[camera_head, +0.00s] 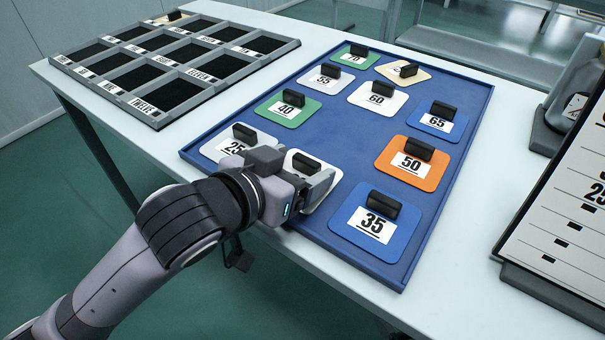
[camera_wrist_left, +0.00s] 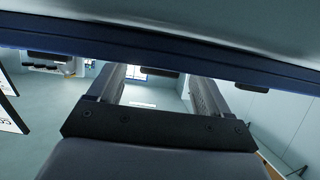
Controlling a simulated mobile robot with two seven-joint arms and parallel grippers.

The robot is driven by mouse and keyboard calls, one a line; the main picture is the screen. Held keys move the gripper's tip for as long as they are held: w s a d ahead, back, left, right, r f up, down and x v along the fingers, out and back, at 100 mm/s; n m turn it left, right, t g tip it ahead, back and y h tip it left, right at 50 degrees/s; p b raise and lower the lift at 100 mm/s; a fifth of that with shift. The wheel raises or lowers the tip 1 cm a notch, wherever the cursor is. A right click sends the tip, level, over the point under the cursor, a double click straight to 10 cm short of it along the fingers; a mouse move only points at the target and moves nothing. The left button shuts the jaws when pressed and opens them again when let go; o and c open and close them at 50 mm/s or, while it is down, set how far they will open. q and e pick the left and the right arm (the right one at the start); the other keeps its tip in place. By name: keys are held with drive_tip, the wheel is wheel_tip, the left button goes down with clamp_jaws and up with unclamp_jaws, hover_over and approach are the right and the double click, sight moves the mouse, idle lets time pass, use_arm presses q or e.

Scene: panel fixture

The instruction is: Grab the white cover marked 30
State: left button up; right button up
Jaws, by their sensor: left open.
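A white cover (camera_head: 307,163) with a black handle lies on the blue tray (camera_head: 345,125), in the row nearest my left arm, between the white 25 cover and the blue 35 cover. Its number is hidden behind my left gripper (camera_head: 316,186). The gripper is open and empty, over the near edge of this cover, with its fingers beside the handle and not closed on it. My right gripper is not in view.
Nearby covers are the white 25 (camera_head: 233,145), blue 35 (camera_head: 376,225), orange 50 (camera_head: 413,163) and green 40 (camera_head: 288,107). A grey rack with labelled compartments (camera_head: 178,70) stands at the back left. A white numbered panel (camera_head: 570,215) stands at the right.

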use_arm(q)
drive_tip(key=shift+w+d+f, duration=0.1)
drive_tip(key=shift+w+d, duration=0.1)
drive_tip(key=c, duration=1.2)
